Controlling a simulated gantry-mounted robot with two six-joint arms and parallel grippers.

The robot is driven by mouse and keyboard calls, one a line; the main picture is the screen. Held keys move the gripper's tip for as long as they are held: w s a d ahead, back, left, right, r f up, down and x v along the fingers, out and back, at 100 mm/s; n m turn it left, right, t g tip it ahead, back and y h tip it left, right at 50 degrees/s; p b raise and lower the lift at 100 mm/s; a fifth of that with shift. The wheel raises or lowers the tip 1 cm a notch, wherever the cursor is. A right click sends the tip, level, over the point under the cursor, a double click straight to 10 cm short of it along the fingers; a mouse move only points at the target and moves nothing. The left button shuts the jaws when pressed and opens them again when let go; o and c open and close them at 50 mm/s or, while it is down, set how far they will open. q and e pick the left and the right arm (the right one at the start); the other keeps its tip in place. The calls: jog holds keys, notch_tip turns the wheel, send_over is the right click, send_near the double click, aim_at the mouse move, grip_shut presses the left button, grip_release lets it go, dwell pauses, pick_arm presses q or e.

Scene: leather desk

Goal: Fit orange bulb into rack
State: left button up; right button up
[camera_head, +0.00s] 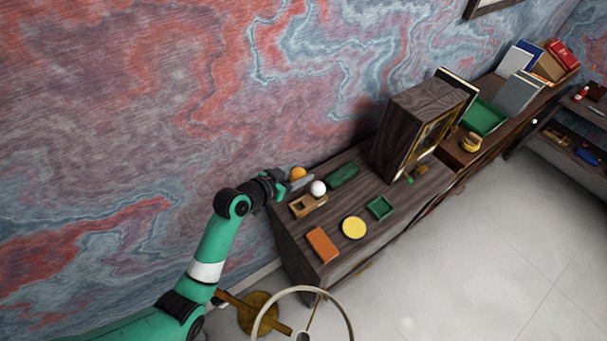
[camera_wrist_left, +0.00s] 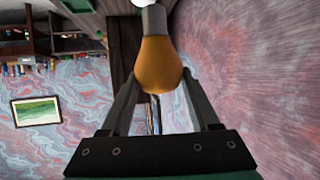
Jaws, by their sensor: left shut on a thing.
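The orange bulb (camera_head: 298,173) is held in my left gripper (camera_head: 288,184), over the back left of the desk. A small wooden rack (camera_head: 301,209) lies on the desk just below and in front of the gripper. A white round bulb (camera_head: 318,188) shows at the rack's back right; I cannot tell whether it sits in it. My right gripper is not in view.
A dark green box (camera_head: 343,176), a small green tray (camera_head: 380,208), a yellow disc (camera_head: 354,228) and an orange block (camera_head: 322,245) lie around the rack on the desk (camera_head: 342,256). A tall dark wooden cabinet (camera_head: 402,140) stands to the right. The wall is close behind.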

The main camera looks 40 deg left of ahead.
pick_arm(q)
jog(key=shift+f, duration=0.15)
jog(key=shift+f+b, duration=5.85)
jog(key=shift+f, duration=0.7)
jog(key=o, duration=1.4)
jog(key=shift+o, duration=0.2)
jog(key=shift+r+p, duration=4.1)
jog(key=shift+r, duration=0.45)
